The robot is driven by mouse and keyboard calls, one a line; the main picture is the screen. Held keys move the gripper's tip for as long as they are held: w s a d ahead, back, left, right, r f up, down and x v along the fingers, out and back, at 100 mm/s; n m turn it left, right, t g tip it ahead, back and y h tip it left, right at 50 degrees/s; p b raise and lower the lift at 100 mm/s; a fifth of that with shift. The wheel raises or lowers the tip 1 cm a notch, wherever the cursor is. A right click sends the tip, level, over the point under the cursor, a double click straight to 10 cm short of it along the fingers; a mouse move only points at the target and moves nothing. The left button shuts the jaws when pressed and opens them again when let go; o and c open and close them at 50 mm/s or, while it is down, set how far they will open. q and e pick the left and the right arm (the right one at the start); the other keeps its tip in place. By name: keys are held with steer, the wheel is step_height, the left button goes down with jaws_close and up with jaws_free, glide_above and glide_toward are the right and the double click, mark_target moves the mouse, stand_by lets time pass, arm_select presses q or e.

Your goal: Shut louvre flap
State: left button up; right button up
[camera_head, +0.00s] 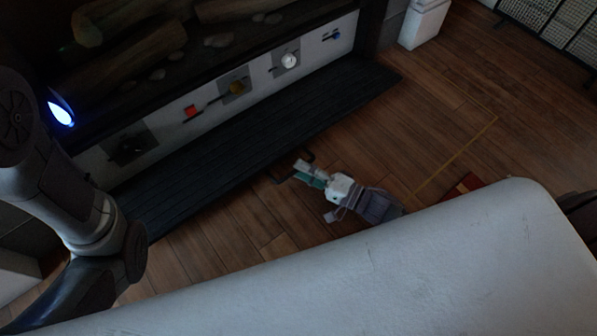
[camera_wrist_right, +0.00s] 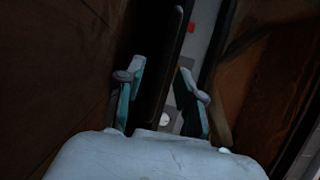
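The louvre flap (camera_head: 260,125) is a long dark slatted panel. It lies folded down in front of the white control panel (camera_head: 205,98) under the fireplace, so it stands open. A dark handle (camera_head: 292,168) sits at its front edge. My right gripper (camera_head: 305,174) is beside this handle in the head view. In the right wrist view, my right gripper (camera_wrist_right: 158,82) has its two teal-padded fingers apart, with a dark bar-like part showing between them. I cannot tell whether they touch it. My left arm shows at the left, but its gripper is out of view.
Logs (camera_head: 130,55) lie in the fireplace above. Wooden floor (camera_head: 440,110) is open at the right.

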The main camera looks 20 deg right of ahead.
steer(key=shift+x, duration=0.9)
steer(key=shift+c, duration=0.3)
jaws_close()
